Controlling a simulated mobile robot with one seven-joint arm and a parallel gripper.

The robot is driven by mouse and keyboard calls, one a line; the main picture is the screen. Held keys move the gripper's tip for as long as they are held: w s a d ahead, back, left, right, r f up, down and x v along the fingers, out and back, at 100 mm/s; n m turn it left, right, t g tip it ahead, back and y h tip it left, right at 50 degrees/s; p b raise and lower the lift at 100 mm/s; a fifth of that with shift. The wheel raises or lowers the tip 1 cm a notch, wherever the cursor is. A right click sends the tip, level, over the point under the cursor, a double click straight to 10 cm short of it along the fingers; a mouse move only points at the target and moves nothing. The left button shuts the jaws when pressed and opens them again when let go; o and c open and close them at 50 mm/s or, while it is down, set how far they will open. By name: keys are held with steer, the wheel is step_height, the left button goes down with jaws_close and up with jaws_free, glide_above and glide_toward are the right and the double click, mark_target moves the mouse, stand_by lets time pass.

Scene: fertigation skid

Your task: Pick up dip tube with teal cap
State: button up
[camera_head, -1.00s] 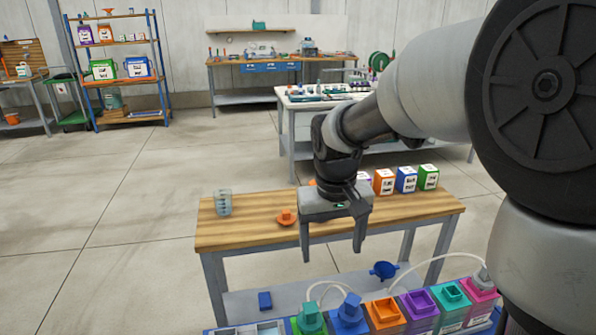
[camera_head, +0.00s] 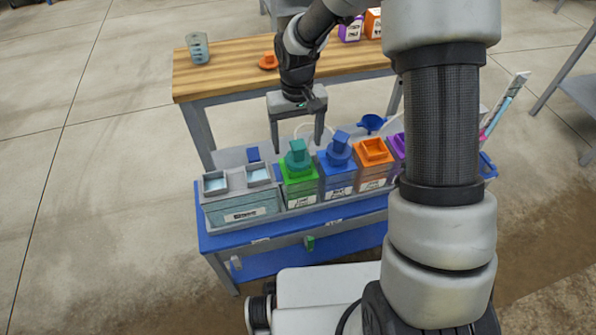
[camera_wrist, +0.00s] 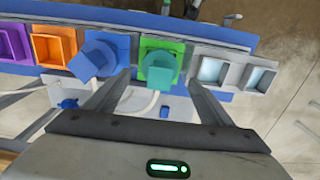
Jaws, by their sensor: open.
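The teal cap (camera_head: 298,156) sits on top of the green tank (camera_head: 299,187), toward the left of the tank row. It is blocky and also shows in the wrist view (camera_wrist: 160,71). The tube under it is hidden inside the tank. My gripper (camera_head: 298,143) is open and empty, pointing down at the teal cap. In the wrist view my gripper's fingers (camera_wrist: 160,80) appear on either side of the cap, with gaps. I cannot tell the exact height between fingertips and cap.
A blue-capped tank (camera_head: 337,172) stands close right of the green one, then an open orange tank (camera_head: 373,158). A grey double basin (camera_head: 240,200) is on the left. The wooden table (camera_head: 225,80) is behind, with a clear measuring cup (camera_head: 198,48) and an orange funnel (camera_head: 268,61).

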mark_target(298, 155)
steer(key=f, duration=0.2)
steer(key=f+b, duration=0.1)
steer(key=f, duration=0.1)
steer(key=f+b, duration=0.1)
steer(key=shift+s+f, duration=0.25)
steer(key=shift+f, duration=0.15)
steer(key=shift+d, duration=0.1)
steer(key=c, duration=1.5)
steer(key=shift+r, duration=0.15)
